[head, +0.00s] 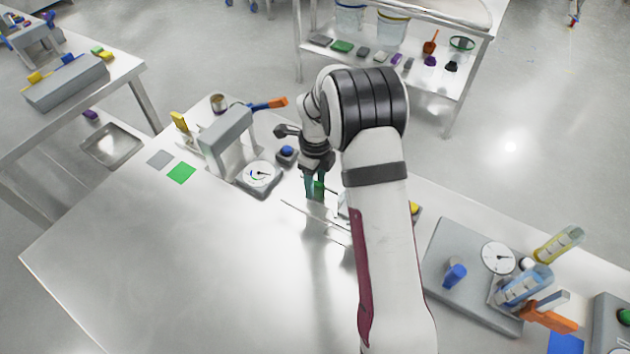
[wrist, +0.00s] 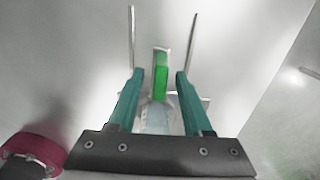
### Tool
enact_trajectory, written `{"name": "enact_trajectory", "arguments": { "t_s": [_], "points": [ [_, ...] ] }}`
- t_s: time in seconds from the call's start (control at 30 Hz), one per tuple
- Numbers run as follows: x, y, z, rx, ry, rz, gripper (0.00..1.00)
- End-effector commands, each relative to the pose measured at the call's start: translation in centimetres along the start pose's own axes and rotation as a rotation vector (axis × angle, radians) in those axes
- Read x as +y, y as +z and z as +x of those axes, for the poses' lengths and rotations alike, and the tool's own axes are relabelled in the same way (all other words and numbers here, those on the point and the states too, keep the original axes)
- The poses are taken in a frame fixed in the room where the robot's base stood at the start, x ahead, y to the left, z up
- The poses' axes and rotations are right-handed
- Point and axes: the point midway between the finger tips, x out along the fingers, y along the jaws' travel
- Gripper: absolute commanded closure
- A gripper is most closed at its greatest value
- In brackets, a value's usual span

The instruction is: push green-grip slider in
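The green grip (wrist: 161,76) of the slider stands upright in the wrist view, between and a little beyond my fingertips. Thin metal rails (wrist: 131,40) stand on both sides of it, and a pale plate (wrist: 158,118) shows behind it between the fingers. My gripper (wrist: 158,78) has two teal fingers apart, with a visible gap on each side of the grip. In the head view, my gripper (head: 315,192) points down at the bench beside the green grip (head: 319,188). My arm hides much of the slider's body there.
The metal bench (head: 190,260) is clear at the front left. A dial gauge (head: 260,175), a grey arch-shaped unit (head: 226,130) and a blue button (head: 287,152) stand left of my gripper. A grey panel (head: 452,305) with a blue handle (head: 455,275) stands at the right.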

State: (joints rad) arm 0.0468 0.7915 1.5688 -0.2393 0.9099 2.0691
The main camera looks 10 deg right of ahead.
Motion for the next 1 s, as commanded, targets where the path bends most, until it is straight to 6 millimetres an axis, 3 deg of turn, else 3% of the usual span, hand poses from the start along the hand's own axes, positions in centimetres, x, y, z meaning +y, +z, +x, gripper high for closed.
{"name": "enact_trajectory", "arguments": {
  "t_s": [0.27,0.37,0.7,0.83,1.0],
  "points": [
    [-0.1,0.0,-0.9,0.0,-0.001,0.0,0.5],
    [-0.1,0.1,-3.1,-0.003,-0.003,0.001,0.5],
    [-0.1,0.1,-13.1,-0.003,-0.004,0.0,0.5],
    [0.0,0.0,-15.1,-0.001,-0.001,0.0,0.5],
    [0.0,0.0,-15.8,0.0,0.0,0.0,0.5]
  ]
}}
